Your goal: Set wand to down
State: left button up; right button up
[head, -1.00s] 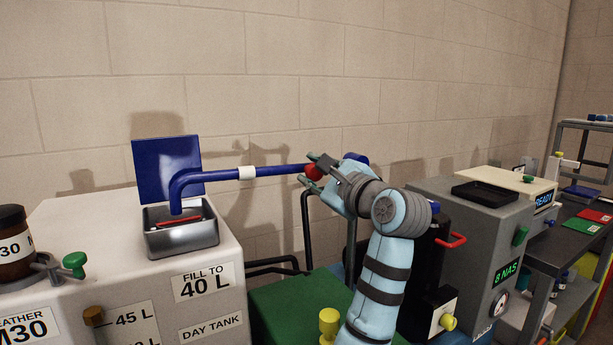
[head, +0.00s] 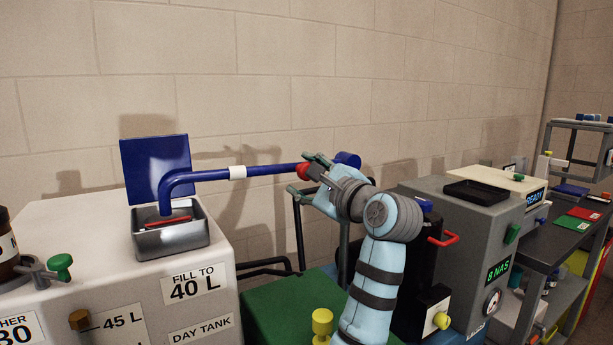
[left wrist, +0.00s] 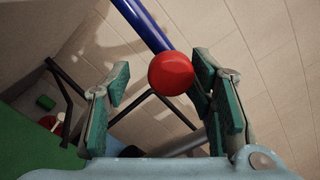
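The wand is a blue pipe (head: 265,171) with a white band, and it lies almost level. Its bent left end points down into a metal basin (head: 172,239) on the white day tank. A red ball knob (head: 303,171) is on the wand near its right end. My left gripper (head: 306,173) is at this knob. In the left wrist view, the red knob (left wrist: 171,73) sits between the spread fingers of the left gripper (left wrist: 160,70), closer to the right finger. A gap shows on the left side; contact on the right is unclear. My right gripper is out of view.
A blue raised lid (head: 156,168) stands behind the basin. A green surface (head: 285,312) and dark pipes lie below my left arm. A grey machine (head: 478,225) with a black tray on top stands to the right. The wall is close behind.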

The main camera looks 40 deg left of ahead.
pick_arm(q)
jog(key=v, duration=0.7)
jog(key=shift+d, duration=0.35)
jog(key=shift+s+a, duration=0.1)
